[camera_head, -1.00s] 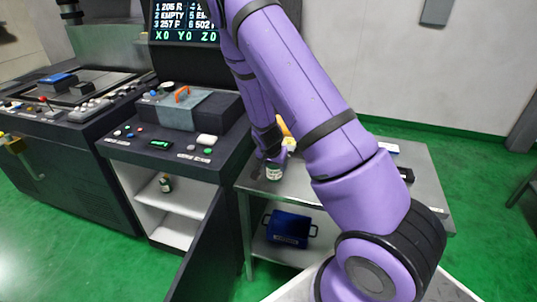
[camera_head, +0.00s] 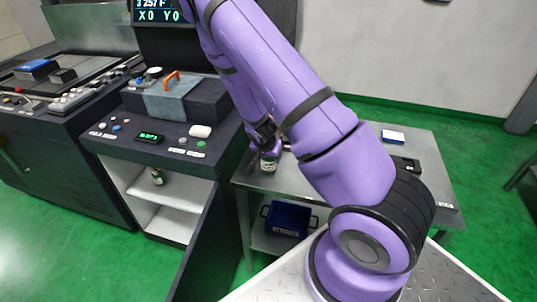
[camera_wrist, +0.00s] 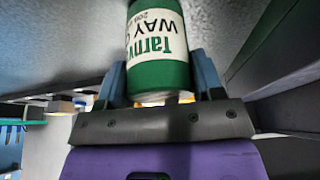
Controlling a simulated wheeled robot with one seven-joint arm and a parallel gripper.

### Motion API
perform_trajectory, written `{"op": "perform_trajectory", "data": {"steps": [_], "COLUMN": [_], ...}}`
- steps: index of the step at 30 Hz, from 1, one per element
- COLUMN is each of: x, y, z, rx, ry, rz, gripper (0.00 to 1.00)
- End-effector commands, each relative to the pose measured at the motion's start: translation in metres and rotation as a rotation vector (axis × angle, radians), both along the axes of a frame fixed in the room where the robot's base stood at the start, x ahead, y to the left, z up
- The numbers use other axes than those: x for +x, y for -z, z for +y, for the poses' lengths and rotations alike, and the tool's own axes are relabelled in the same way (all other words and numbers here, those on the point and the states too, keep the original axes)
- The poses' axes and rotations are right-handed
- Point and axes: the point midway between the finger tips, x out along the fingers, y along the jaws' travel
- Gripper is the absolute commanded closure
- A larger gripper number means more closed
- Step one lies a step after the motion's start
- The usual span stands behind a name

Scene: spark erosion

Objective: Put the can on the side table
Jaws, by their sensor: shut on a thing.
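The can, green with a white label, is in my gripper (camera_wrist: 160,95); in the wrist view the can (camera_wrist: 160,72) sits between the two blue-grey fingers. In the head view the can (camera_head: 268,165) shows below my gripper (camera_head: 267,153), roughly upright, at the left part of the grey metal side table (camera_head: 262,182). Whether its base touches the tabletop I cannot tell. My arm hides the middle of the table.
A black machine with a control panel (camera_head: 150,138) stands left of the table; its open cabinet holds a small bottle-like item (camera_head: 157,177). A blue bin (camera_head: 287,218) is on the table's lower shelf. A blue-white box (camera_head: 393,136) and a dark item (camera_head: 405,163) lie at the table's right.

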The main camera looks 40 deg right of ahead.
Motion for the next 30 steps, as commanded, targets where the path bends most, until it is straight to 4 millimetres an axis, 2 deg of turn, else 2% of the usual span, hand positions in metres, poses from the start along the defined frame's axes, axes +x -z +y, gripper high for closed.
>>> {"op": "perform_trajectory", "data": {"steps": [7, 8, 10, 11, 22, 30], "x": [0.0, 0.0, 0.0, 0.0, 0.0, -0.007], "y": [0.003, 0.003, 0.002, 0.002, -0.003, -0.037], "z": [0.0, 0.0, 0.0, 0.0, 0.001, 0.013], "rx": [-0.001, 0.0, 0.0, 0.0, 0.0, 0.0], "ry": [0.0, 0.0, 0.0, 0.0, -0.001, -0.002], "rz": [0.001, 0.0, 0.0, 0.0, -0.002, -0.004], "gripper": [0.71, 0.32, 0.16, 0.14, 0.14, 0.14]}}
